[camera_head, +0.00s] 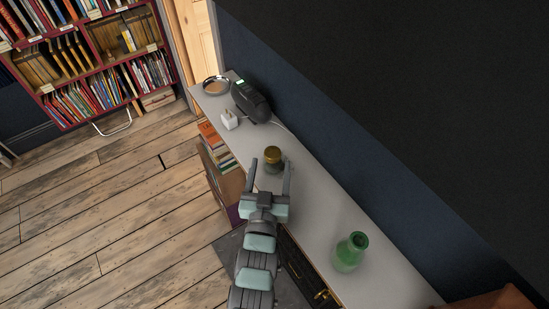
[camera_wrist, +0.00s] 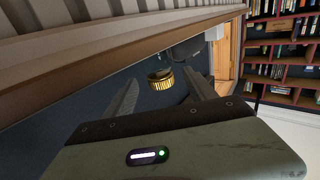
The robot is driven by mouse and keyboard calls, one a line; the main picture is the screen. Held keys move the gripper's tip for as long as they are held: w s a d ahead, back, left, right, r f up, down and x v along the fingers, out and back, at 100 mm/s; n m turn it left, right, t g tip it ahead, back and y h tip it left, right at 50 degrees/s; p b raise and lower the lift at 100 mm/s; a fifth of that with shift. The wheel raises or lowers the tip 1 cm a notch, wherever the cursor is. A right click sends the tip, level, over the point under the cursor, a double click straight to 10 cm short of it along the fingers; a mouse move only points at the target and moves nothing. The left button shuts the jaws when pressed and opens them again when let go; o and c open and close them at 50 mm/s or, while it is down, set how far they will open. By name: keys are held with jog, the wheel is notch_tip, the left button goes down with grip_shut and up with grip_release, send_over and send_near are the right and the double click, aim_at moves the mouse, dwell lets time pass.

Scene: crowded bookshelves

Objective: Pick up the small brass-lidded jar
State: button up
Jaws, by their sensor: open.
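The small jar (camera_head: 273,167) has a round brass lid (camera_head: 273,154) and a dark, glassy body. It stands upright on the white shelf top. My gripper (camera_head: 271,165) is open, with one finger to the left of the jar and one to the right. I cannot tell whether either finger touches it. In the wrist view the ribbed brass lid (camera_wrist: 160,80) shows between my open gripper's fingers (camera_wrist: 160,75). The jar's body is hard to make out there.
A green glass vase (camera_head: 350,252) stands on the white top (camera_head: 312,205) nearer me. Beyond the jar are a white plug adapter (camera_head: 229,120), a dark device (camera_head: 251,101) with a cable, and a round metal dish (camera_head: 216,85). A dark blue wall (camera_head: 330,150) borders the right.

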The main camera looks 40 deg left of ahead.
jog(key=shift+x, duration=1.05)
jog(key=shift+w+a+r+p, duration=0.25)
jog(key=shift+w+p, duration=0.1)
jog(key=shift+p, duration=0.1)
jog(key=p+x, duration=0.2)
jog(key=x, duration=0.2)
jog(key=shift+w+a, duration=0.1)
jog(key=shift+w, duration=0.15)
grip_shut()
